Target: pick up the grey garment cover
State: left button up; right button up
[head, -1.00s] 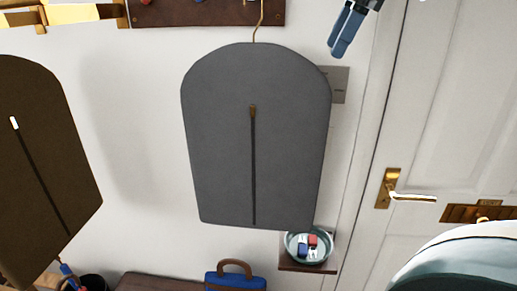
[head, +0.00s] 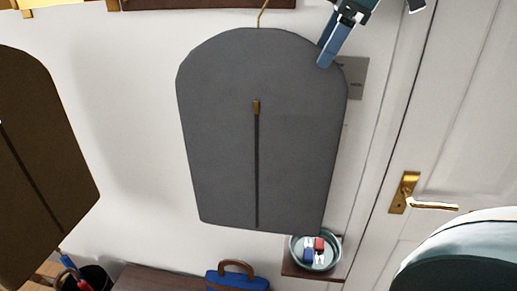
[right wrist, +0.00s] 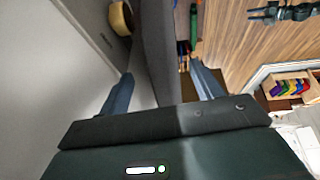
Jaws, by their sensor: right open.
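The grey garment cover (head: 215,130) hangs from a hook by the wall in the head view, with a dark central zip and a brown pull. My right gripper (head: 322,57) is at its upper right edge, fingers pointing down. In the right wrist view the cover (right wrist: 158,50) runs as a grey sheet between the two spread fingers of my right gripper (right wrist: 162,92). The fingers are apart, with gaps beside the cover. A dark jointed shape at the top right of the wrist view may be my left gripper; its jaws are unclear.
A brown garment cover (head: 45,170) hangs at the left. A small shelf holds a round dish (head: 314,265) below the grey cover. A blue bag (head: 237,283) stands below. A white door with a brass handle (head: 405,190) is at the right.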

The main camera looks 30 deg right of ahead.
aim_at(312, 70)
jog(key=x, duration=0.5)
jog(key=shift+a+f, duration=0.2)
jog(key=shift+a, duration=0.1)
jog(key=shift+s, duration=0.1)
jog(key=shift+c, duration=0.5)
grip_shut()
jog(key=shift+r, duration=0.1)
